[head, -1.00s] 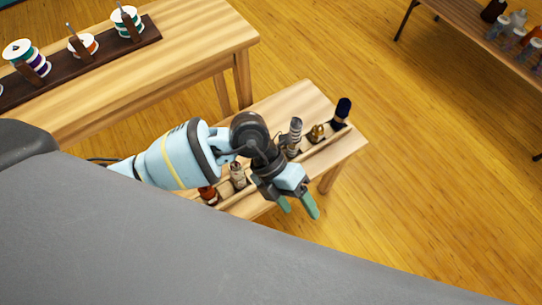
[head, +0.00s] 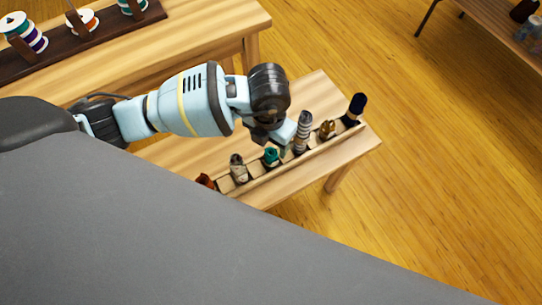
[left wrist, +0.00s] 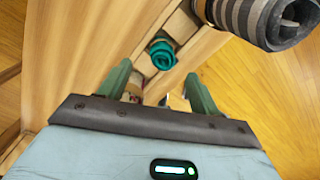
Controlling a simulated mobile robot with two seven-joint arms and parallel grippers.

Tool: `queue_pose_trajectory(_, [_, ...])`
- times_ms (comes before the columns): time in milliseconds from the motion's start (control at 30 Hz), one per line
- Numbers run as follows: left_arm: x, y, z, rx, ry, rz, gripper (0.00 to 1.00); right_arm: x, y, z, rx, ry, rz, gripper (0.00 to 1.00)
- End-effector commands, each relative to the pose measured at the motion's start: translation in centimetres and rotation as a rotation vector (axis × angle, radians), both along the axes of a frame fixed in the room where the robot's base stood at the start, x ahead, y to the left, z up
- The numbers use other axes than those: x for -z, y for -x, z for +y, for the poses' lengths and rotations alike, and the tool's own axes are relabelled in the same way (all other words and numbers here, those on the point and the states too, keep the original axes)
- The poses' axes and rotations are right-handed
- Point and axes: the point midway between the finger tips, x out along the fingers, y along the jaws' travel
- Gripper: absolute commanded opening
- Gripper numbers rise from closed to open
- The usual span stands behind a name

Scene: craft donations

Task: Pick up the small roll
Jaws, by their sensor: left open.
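Several fabric rolls stand in a wooden rack (head: 262,181) on a small table. A short teal roll (head: 271,157) stands between a beige roll (head: 238,169) and a taller grey-striped roll (head: 303,132). Which one the task calls small is not certain; the teal one is among the shortest. My left gripper (head: 284,146) is over the rack beside the teal and striped rolls, its fingers mostly hidden. In the left wrist view my open green fingers (left wrist: 158,84) point toward the teal roll (left wrist: 162,54), which is beyond the tips, and the striped roll (left wrist: 262,18) is at upper right.
A brown roll (head: 327,130) and a navy roll (head: 356,106) stand at the rack's right; a red roll (head: 205,181) is at its left. A bigger table (head: 190,40) with spools on a dark rack is at upper left. Open floor lies to the right.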

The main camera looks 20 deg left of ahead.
Motion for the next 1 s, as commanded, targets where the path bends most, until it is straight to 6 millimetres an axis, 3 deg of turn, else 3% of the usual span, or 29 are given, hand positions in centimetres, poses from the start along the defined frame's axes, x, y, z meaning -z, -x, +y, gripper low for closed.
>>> queue_pose_trajectory(167, [0.6,0.0,-0.1,0.001,0.001,0.001,0.63,0.1,0.1,0.0,0.0,0.001,0.003,0.36])
queue_pose_trajectory(500, [4.9,0.0,-0.4,0.001,0.002,0.002,0.63,1.2,0.4,-0.1,-0.001,0.002,0.012,0.36])
queue_pose_trajectory(767, [5.1,0.0,-0.4,0.001,0.002,-0.002,0.63,1.1,-0.1,-0.2,0.0,0.003,0.003,0.36])
queue_pose_trajectory(1000, [5.1,0.0,-0.4,0.001,0.002,-0.002,0.32,1.0,-0.2,-0.2,0.001,0.003,0.001,0.36])
